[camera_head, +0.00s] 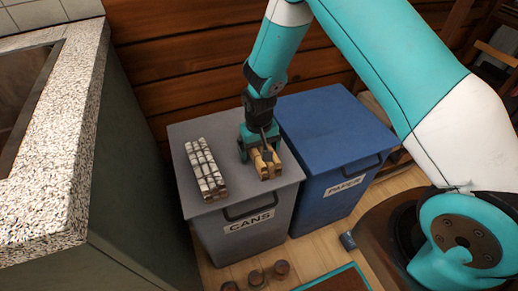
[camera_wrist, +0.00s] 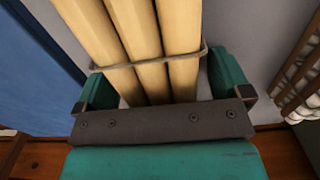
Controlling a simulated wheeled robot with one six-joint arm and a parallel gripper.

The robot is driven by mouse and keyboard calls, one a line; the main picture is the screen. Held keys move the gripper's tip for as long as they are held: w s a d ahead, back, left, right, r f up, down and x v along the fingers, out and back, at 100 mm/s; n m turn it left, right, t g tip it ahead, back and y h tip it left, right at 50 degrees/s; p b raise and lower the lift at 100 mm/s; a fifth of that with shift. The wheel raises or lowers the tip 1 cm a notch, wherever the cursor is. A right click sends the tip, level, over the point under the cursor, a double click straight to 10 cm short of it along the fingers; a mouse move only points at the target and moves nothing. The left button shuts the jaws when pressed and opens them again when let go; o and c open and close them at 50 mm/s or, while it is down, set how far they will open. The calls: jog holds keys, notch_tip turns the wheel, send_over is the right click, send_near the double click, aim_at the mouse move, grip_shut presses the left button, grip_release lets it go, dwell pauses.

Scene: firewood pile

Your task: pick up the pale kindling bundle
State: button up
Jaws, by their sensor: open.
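The pale kindling bundle (camera_head: 267,163) lies on the grey lid of the bin marked CANS (camera_head: 183,143). In the wrist view the pale bundle (camera_wrist: 141,40) shows as several light sticks held by a grey tie. My gripper (camera_head: 256,145) is above the bundle, pointing down. In the wrist view my gripper (camera_wrist: 160,88) is open, with one finger on each side of the bundle near the tie. Small gaps show between the fingers and the sticks. The gripper hides part of the bundle in the head view.
A white-barked bundle (camera_head: 205,167) lies on the same lid to the left; it also shows at the right in the wrist view (camera_wrist: 298,88). A blue bin marked PAPER (camera_head: 330,115) stands close at the right. A speckled counter (camera_head: 62,130) is at the left, a wooden wall behind.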

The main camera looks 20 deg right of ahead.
jog(key=shift+c, duration=0.4)
jog(key=c, duration=1.1)
jog(key=shift+r, duration=0.1)
notch_tip(320, 180, up, 20)
jog(key=p, duration=0.4)
jog(key=s+d+f, duration=0.5)
jog(key=d+f, duration=0.1)
jog(key=d, duration=0.4)
jog(key=r+p, duration=0.2)
jog(key=p, duration=0.3)
jog(key=s+r+p, duration=0.1)
jog(key=r+p, duration=0.2)
jog(key=p, duration=0.3)
jog(key=r+p, duration=0.3)
jog(key=p, duration=0.2)
jog(key=shift+s+r, duration=0.1)
jog(key=shift+s, duration=0.1)
